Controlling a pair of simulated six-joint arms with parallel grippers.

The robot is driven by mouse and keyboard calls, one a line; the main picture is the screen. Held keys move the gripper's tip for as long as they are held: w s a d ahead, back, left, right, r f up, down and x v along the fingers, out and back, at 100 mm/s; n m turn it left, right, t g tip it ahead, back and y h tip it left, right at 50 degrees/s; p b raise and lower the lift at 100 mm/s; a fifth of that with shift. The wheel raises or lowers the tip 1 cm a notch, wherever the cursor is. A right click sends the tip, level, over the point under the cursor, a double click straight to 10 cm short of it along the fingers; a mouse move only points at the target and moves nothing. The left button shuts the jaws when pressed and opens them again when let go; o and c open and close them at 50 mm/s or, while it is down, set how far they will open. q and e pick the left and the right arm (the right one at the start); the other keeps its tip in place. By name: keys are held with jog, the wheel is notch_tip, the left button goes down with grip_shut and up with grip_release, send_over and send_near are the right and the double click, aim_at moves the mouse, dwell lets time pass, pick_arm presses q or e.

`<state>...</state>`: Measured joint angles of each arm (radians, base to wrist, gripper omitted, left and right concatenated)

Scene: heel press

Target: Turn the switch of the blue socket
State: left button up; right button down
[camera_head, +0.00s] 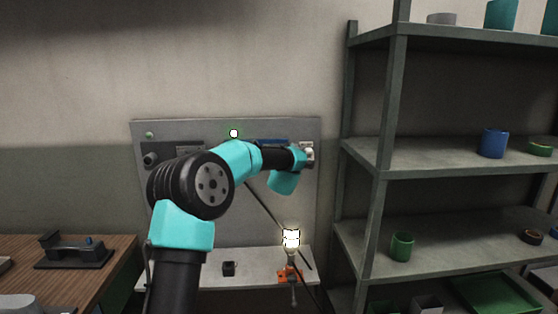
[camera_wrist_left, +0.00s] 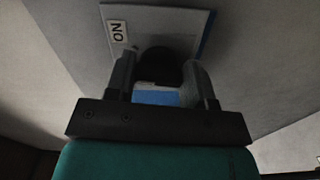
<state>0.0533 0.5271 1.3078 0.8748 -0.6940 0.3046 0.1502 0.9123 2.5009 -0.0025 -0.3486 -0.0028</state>
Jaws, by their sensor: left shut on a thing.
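The grey panel (camera_head: 220,128) stands against the wall. A blue strip of the socket (camera_head: 272,142) shows above my left arm, which hides most of that area. Beside it is a pale plate (camera_head: 308,150). My left gripper (camera_wrist_left: 160,68) is at this plate, its fingers on either side of a dark rounded switch knob (camera_wrist_left: 159,62) and shut on it. In the left wrist view the plate has an "ON" label (camera_wrist_left: 118,31), and blue (camera_wrist_left: 157,97) shows between the fingers. The knob's exact angle is hard to tell. My right gripper is not in view.
A lit lamp (camera_head: 291,238) stands on the pale ledge (camera_head: 208,287) below the panel, above an orange base (camera_head: 290,275). A small light (camera_head: 234,133) glows on the panel. Metal shelves (camera_head: 440,166) stand right, a wooden table (camera_head: 90,257) left.

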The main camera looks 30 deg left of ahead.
pick_arm(q)
jog(key=m, duration=0.5)
jog(key=shift+f+m, duration=0.1)
jog(key=shift+m, duration=0.3)
jog(key=o, duration=0.9)
jog(key=v, duration=1.7)
jog(key=shift+s, duration=0.25)
